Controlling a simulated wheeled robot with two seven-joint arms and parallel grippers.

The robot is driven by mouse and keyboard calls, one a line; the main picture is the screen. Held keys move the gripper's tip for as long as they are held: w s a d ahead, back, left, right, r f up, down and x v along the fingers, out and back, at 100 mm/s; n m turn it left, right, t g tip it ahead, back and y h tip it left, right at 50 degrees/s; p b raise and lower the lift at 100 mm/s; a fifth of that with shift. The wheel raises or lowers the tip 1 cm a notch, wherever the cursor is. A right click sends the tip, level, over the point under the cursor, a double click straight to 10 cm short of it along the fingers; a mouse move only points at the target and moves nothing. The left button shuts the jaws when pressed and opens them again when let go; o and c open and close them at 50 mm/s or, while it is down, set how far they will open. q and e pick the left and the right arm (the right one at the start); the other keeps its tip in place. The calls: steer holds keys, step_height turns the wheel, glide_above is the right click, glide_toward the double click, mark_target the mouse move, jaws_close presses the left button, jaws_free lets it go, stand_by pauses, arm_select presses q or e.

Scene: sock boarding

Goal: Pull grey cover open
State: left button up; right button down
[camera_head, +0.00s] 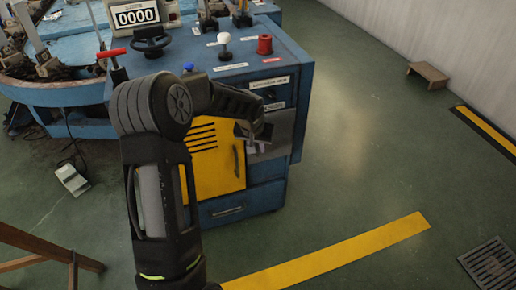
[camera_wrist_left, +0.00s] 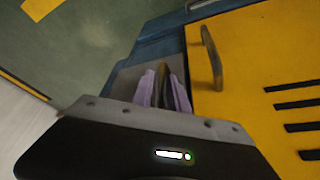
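The grey cover (camera_head: 283,128) is a flat panel on the front of the blue cabinet, right of the yellow door. It looks closed, but my gripper hides part of it. In the left wrist view the cover (camera_wrist_left: 124,82) lies beside the yellow door's edge. My left gripper (camera_head: 257,147) is in front of the cover. In the left wrist view its two pale purple fingers (camera_wrist_left: 168,88) stand close together, with a narrow dark strip between them, perhaps a handle. I cannot tell whether they grip it. My right gripper is not in view.
The yellow door (camera_head: 218,165) with its dark handle (camera_wrist_left: 212,56) is directly beside the cover. A blue drawer (camera_head: 240,205) is below. The cabinet top carries a red knob (camera_head: 264,44) and a white ball-topped lever (camera_head: 224,40).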

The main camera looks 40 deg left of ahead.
arm_select(q)
steer(key=shift+w+f, duration=0.1)
steer(key=shift+f, duration=0.15)
jaws_close()
stand_by(1.4)
